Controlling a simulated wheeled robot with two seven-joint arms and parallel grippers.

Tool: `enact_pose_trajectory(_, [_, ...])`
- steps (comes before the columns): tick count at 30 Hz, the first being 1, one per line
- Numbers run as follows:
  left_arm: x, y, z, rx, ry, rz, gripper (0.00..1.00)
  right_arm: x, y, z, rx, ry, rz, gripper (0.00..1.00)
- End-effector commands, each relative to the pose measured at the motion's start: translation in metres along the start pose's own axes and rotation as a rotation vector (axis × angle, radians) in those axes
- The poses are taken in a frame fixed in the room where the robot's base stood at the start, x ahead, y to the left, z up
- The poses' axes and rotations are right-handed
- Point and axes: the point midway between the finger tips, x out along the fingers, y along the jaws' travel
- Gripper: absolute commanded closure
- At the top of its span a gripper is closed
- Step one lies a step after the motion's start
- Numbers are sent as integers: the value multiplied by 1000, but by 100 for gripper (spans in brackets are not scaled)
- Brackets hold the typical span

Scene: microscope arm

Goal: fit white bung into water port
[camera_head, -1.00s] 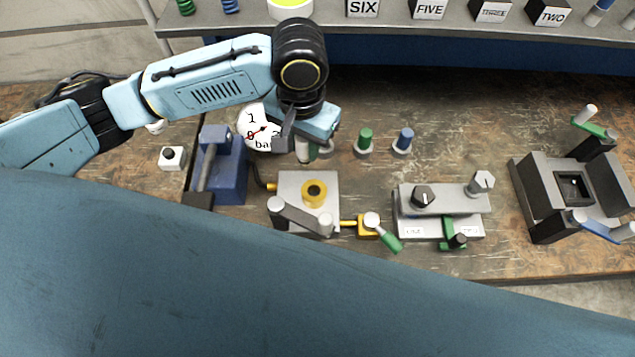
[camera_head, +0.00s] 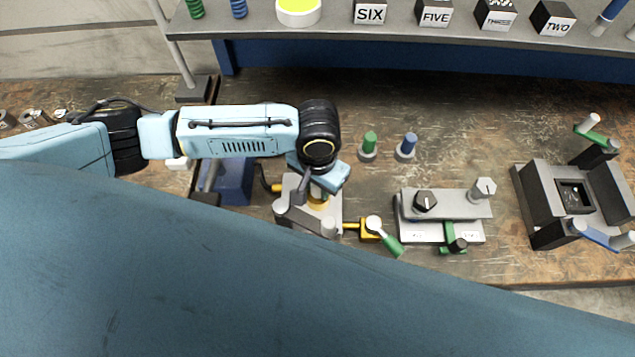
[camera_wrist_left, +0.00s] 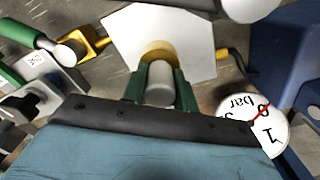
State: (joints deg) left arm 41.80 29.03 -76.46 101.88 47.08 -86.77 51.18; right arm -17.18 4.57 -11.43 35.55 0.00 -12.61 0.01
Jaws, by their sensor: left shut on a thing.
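My left gripper (camera_head: 319,196) is over the pale metal block (camera_head: 335,207) with the brass port ring (camera_head: 317,203). In the left wrist view, the green fingers of my left gripper (camera_wrist_left: 160,88) are shut on the white bung (camera_wrist_left: 161,84). The bung's end is in front of the brass ring (camera_wrist_left: 158,50) and overlaps it. I cannot tell whether the bung touches or enters the port. In the head view the arm hides the bung and part of the block. My right gripper is not in view.
A grey clamp arm (camera_head: 296,215) lies along the block's near side. A brass valve (camera_head: 370,228) with a green handle is right of it. A blue vice (camera_head: 236,182) stands left. Green (camera_head: 369,146) and blue (camera_head: 407,147) pegs stand behind. A white gauge (camera_wrist_left: 262,128) shows at the wrist.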

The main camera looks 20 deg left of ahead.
Motion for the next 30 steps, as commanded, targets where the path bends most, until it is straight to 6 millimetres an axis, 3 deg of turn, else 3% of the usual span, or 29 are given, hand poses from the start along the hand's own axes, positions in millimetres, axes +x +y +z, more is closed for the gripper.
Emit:
enact_pose_trajectory(8, [2, 0, 0, -1, 0, 1, 98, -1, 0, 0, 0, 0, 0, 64])
enact_pose_trajectory(9, [2, 0, 0, -1, 0, 1, 66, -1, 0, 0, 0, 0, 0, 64])
enact_pose_trajectory(13, [2, 0, 0, 0, 0, 1, 50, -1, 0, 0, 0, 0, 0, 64])
enact_pose_trajectory(23, [-1, 0, -1, 1, 2, 1, 50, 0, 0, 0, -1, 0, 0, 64])
enact_pose_trajectory(30, [-39, 1, -1, 1, 4, 3, 50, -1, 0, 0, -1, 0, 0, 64])
